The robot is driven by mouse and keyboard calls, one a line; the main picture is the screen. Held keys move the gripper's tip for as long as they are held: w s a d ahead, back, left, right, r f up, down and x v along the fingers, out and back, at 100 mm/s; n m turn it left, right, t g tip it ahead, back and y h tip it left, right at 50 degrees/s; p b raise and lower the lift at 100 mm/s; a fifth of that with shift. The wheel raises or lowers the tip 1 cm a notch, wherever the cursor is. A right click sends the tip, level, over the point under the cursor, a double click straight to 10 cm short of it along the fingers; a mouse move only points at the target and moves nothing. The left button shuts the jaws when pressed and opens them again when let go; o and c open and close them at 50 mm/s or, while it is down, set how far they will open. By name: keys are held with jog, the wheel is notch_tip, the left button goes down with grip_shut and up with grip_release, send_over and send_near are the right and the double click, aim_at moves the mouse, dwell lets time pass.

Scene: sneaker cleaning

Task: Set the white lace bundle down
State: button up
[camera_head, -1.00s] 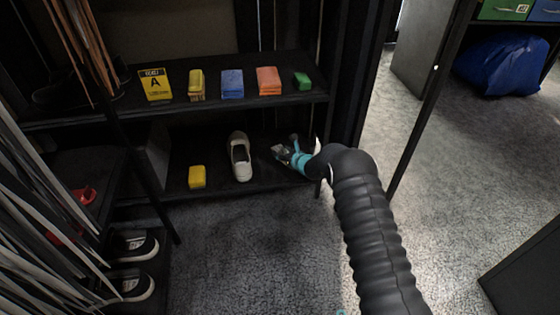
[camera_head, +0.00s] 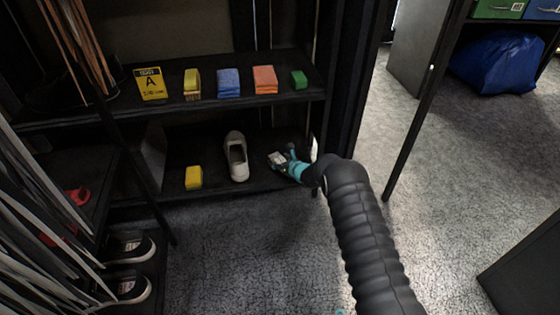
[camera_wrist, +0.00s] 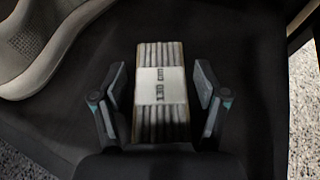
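The white lace bundle (camera_wrist: 160,92), banded with a printed label, lies on the dark lower shelf (camera_wrist: 250,60) in the wrist view. My gripper (camera_wrist: 162,82) is open around it, with one finger on each side and a visible gap between each finger and the bundle. In the head view my gripper (camera_head: 284,162) is low over the right end of the lower shelf. The bundle (camera_head: 277,158) shows there as a small pale shape at its tip, partly hidden.
A white shoe (camera_head: 237,158) stands left of the bundle, with a yellow block (camera_head: 193,177) farther left. The upper shelf holds a yellow card (camera_head: 151,84) and several coloured blocks. A dark shelf post (camera_head: 313,130) is close on the right.

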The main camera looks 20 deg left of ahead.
jog(key=shift+r, duration=0.1)
jog(key=shift+r, duration=0.1)
jog(key=p+v, duration=0.2)
jog(key=v, duration=1)
